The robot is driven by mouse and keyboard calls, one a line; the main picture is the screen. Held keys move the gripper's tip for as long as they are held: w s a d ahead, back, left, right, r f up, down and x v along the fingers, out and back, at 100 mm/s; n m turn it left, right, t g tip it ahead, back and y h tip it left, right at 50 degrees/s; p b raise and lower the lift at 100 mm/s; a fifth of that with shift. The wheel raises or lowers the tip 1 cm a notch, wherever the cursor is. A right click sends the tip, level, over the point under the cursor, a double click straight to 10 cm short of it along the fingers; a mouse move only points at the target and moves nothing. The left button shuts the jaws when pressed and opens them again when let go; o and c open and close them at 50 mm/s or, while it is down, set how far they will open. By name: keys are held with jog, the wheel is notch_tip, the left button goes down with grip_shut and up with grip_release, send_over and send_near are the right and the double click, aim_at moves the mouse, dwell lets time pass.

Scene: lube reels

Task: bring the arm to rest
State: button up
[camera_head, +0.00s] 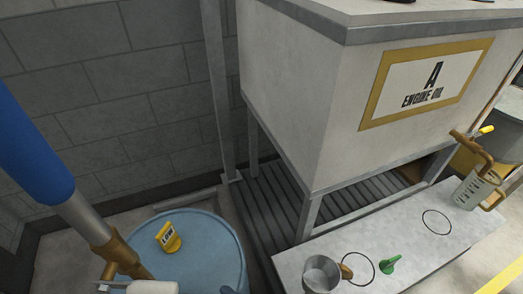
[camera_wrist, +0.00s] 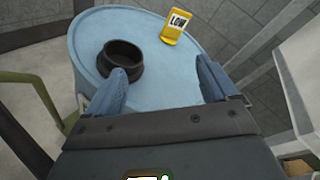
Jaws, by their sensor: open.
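My gripper (camera_wrist: 162,82) shows in the wrist view with its two blue fingers spread wide apart. Nothing is between the fingers. Beyond them is the light blue drum top (camera_wrist: 150,30), which also shows in the head view (camera_head: 215,255). A black ring-shaped cup (camera_wrist: 121,60) sits on the drum top near the left finger, apart from it as far as I can tell. A yellow LOW tag (camera_wrist: 177,26) stands on the drum toward the far rim; it also shows in the head view (camera_head: 168,237). I cannot make out the gripper in the head view.
The engine oil tank (camera_head: 290,95) stands on a metal frame right of the drum. A grey bench (camera_head: 408,243) before it holds a metal cup (camera_head: 321,274), a green piece (camera_head: 391,264) and a clear measuring jug (camera_head: 474,188). A block wall (camera_head: 110,90) is behind.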

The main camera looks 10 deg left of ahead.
jog(key=s+d+n+t+h+b, duration=0.1)
jog(key=s+d+n+t+h, duration=0.2)
jog(key=d, duration=0.7)
jog(key=s+d+n+t+h+b, duration=0.1)
jog(key=s+d+n+h, duration=0.25)
jog(key=d, duration=0.65)
jog(key=s+d+r+n+t+h+b, duration=0.1)
jog(key=s+d+r+n+h, duration=0.2)
jog(key=s+d+r+n, duration=0.2)
jog(key=s+d+r+n+t+h+b, duration=0.1)
jog(key=s+d+r+n+h, duration=0.2)
jog(key=r, duration=0.6)
jog(key=s+d+n, duration=0.2)
jog(key=d, duration=0.1)
jog(key=shift+d+n+h, duration=0.1)
jog(key=shift+n+h, duration=0.15)
